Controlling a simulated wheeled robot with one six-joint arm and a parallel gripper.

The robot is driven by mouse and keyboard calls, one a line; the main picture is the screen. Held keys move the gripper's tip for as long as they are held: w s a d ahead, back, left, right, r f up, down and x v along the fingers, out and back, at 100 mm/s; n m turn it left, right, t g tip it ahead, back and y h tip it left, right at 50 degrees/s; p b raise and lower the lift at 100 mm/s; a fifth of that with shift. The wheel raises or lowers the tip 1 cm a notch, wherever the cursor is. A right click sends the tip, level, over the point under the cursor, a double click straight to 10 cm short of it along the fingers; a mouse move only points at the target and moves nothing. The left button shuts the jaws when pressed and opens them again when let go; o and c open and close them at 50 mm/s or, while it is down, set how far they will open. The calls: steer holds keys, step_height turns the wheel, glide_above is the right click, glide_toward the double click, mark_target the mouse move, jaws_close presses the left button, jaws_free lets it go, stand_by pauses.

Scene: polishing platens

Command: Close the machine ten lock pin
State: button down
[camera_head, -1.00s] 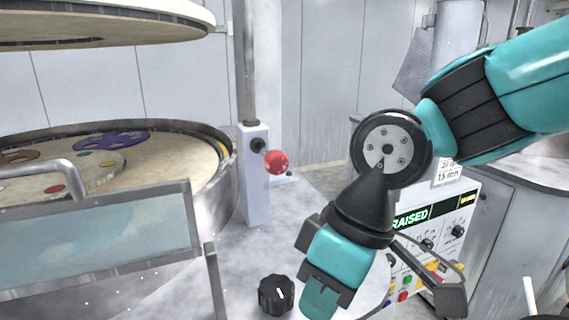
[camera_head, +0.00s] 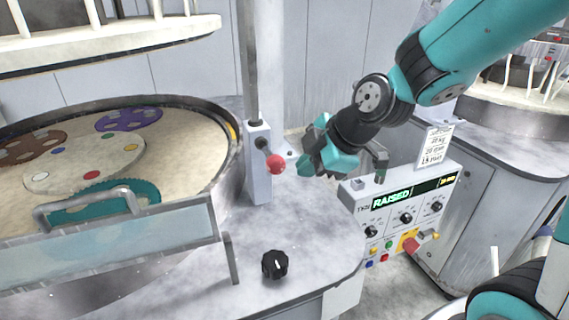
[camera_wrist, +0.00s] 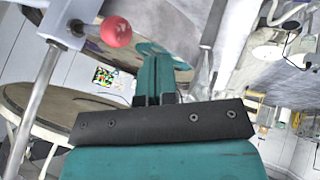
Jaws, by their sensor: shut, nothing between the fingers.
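The lock pin shows as a red ball knob (camera_head: 276,164) on a short dark stem at the side of a grey post (camera_head: 258,160) beside the polishing machine. The stem sticks out toward the right. My gripper (camera_head: 304,164) is just right of the knob in the head view, with its fingers shut and empty. In the wrist view the red knob (camera_wrist: 115,31) is up and left of my shut teal fingers (camera_wrist: 155,80), with a visible gap. I cannot tell the exact depth between them.
The lower platen (camera_head: 75,185) holds coloured carriers at left, behind a clear guard (camera_head: 120,245) with a handle. A black dial (camera_head: 275,264) is on the machine's front top. A control panel (camera_head: 405,212) reading RAISED stands below my arm. The upper platen (camera_head: 110,40) hangs above.

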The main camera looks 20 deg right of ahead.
steer(key=w+a+f+p, duration=0.2)
steer(key=w+f+p, duration=0.1)
steer(key=w, duration=0.3)
steer(key=shift+w+f, duration=0.25)
steer(key=shift+f, duration=0.4)
